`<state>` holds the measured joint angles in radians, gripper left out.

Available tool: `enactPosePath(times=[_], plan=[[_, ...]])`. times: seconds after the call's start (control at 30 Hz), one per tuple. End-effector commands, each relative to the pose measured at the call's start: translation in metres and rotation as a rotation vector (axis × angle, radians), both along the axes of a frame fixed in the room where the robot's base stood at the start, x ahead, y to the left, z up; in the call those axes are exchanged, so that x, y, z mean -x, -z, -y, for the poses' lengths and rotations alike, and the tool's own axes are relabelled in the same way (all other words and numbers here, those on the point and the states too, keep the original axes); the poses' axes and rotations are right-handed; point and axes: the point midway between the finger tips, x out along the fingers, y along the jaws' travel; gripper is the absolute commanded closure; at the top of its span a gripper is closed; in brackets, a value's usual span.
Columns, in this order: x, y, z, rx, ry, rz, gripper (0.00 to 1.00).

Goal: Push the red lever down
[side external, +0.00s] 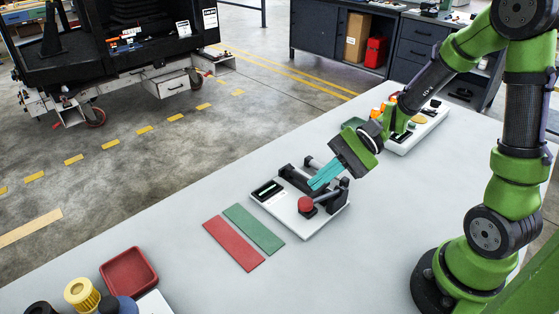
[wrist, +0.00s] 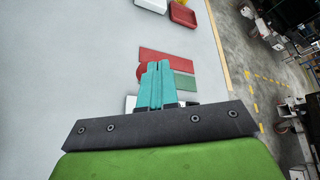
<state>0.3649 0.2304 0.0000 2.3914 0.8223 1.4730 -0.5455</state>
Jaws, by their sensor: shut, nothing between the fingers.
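The red lever's round knob (side external: 306,204) sits at the front corner of a white base (side external: 318,222) with dark lever mounts and a small display. In the wrist view the red knob (wrist: 142,71) shows partly behind the left side of my fingers. My gripper (side external: 313,186) has teal fingers that are shut and empty. It reaches over the base from the upper right, tilted, with its tips close to the knob in the side view. I cannot tell whether they touch it. In the wrist view my gripper (wrist: 158,64) hides most of the base.
A red strip (side external: 233,243) and a green strip (side external: 254,229) lie left of the base. A red tray (side external: 129,271) and a yellow knob (side external: 82,294) stand at the lower left. Another white device (side external: 418,132) stands behind my gripper. The table front is clear.

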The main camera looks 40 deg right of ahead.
Motion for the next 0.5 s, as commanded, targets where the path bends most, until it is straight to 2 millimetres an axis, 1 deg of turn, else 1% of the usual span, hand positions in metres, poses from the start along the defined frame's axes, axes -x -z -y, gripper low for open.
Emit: enactPosePath(times=[0.27, 0.5], plan=[[0.0001, 0.0007, -0.0003, 0.0, 0.0, 0.0, 1.0], [0.0003, 0.0077, -0.0029, -0.001, 0.0, -0.002, 1.0]])
